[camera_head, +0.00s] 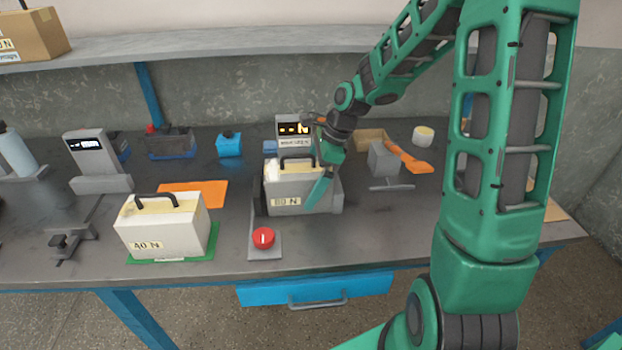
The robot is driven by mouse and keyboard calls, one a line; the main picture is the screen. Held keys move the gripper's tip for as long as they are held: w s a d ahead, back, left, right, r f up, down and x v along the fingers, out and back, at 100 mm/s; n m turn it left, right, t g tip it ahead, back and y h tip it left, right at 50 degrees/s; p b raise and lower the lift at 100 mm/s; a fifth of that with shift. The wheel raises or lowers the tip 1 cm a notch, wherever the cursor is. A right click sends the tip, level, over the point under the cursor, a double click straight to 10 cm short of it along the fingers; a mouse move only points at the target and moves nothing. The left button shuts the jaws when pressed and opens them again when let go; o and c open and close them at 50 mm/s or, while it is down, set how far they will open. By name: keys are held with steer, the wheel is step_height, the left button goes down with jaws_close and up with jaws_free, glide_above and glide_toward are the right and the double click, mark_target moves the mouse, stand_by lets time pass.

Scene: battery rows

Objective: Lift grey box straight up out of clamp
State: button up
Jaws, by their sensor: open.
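The grey box (284,201) labelled "80 N" has a cream top and a dark carrying handle. My gripper (318,192) comes down from the upper right, in front of the box's right part. One teal finger shows against the box's front right; the other finger is not clearly seen. My gripper is open, and I cannot tell whether it touches the box. The lower part of the box is partly hidden by the clamp.
A red button (263,237) stands in front of the clamp and a display unit (294,129) behind it. A white "40 N" box (150,228) stands on a green mat at left. An orange mat (193,192) is clear. A grey block (383,160) stands at right.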

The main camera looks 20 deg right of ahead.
steer(key=shift+c, duration=0.6)
steer(key=c, duration=2.1)
steer(key=shift+o, duration=0.3)
steer(key=shift+r, duration=5.05)
steer(key=shift+w, duration=0.1)
